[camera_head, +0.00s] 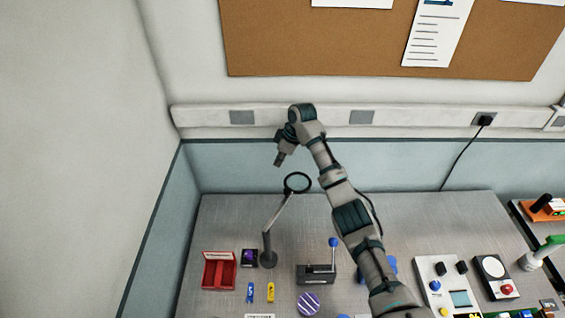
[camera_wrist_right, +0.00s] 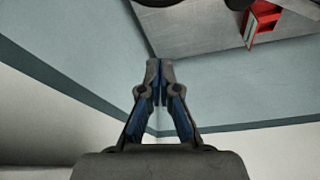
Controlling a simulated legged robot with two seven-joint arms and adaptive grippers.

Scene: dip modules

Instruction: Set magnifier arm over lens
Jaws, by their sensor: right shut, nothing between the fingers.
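The magnifier arm (camera_head: 279,219) stands on a dark round base at the back left of the grey bench, tilted up to the right, with a dark ring head (camera_head: 297,183) at its top. A purple striped disc (camera_head: 308,303) lies near the front; I cannot tell whether it is the lens. My right gripper (camera_head: 279,162) is above and a little left of the ring, apart from it. In the wrist view the right gripper (camera_wrist_right: 160,75) is shut and empty. A dark part at that view's top edge is cut off. My left gripper is not in view.
A red tray (camera_head: 219,270), a small dark box (camera_head: 249,258) and a blue-knobbed lever box (camera_head: 316,274) stand around the magnifier base. Control panels (camera_head: 446,285) fill the right side. The wall and its trunking (camera_head: 410,117) rise behind the bench.

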